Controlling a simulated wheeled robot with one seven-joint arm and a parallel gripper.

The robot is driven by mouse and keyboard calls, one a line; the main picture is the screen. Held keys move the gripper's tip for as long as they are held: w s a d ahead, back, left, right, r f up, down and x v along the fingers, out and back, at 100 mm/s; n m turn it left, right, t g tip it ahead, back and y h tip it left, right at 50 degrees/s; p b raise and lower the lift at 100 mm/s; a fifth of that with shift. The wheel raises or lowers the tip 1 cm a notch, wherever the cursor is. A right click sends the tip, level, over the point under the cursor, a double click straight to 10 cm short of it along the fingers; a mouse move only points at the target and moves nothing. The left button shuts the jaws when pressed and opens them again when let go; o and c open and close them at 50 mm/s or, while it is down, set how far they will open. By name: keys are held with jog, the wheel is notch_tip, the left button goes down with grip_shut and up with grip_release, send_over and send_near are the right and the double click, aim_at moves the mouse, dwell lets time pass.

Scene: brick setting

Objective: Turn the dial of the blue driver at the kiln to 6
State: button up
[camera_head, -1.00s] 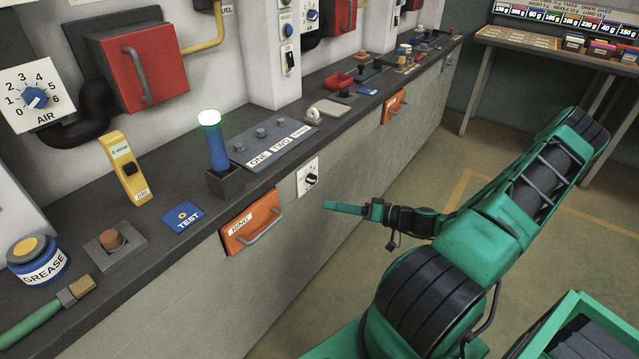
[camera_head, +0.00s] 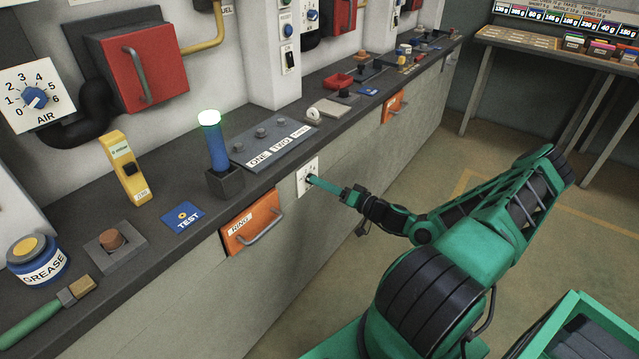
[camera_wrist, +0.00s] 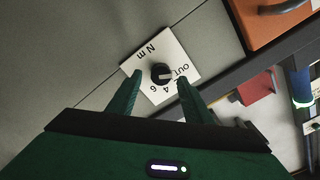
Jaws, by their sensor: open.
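The blue driver (camera_head: 217,148) stands upright in a dark holder on the counter, its top lit pale green. It also shows at the right edge of the wrist view (camera_wrist: 302,88). A white dial plate (camera_head: 302,189) is on the counter's front face, below and right of the driver. In the wrist view the plate (camera_wrist: 150,55) reads "N m", "OUT", 4 and 6, with a black dial (camera_wrist: 160,73) in its middle. The dial's setting is too small to read surely. My gripper (camera_wrist: 160,80) is open, with one finger on each side of the dial; contact is unclear. In the head view my gripper (camera_head: 313,181) partly covers the plate.
An orange drawer (camera_head: 236,240) with a grey handle sits left of the plate. The dark counter (camera_head: 150,235) overhangs above. A grey panel with ONE and TWO labels (camera_head: 272,140) lies behind the driver.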

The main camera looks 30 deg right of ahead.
jog(key=shift+x, duration=0.85)
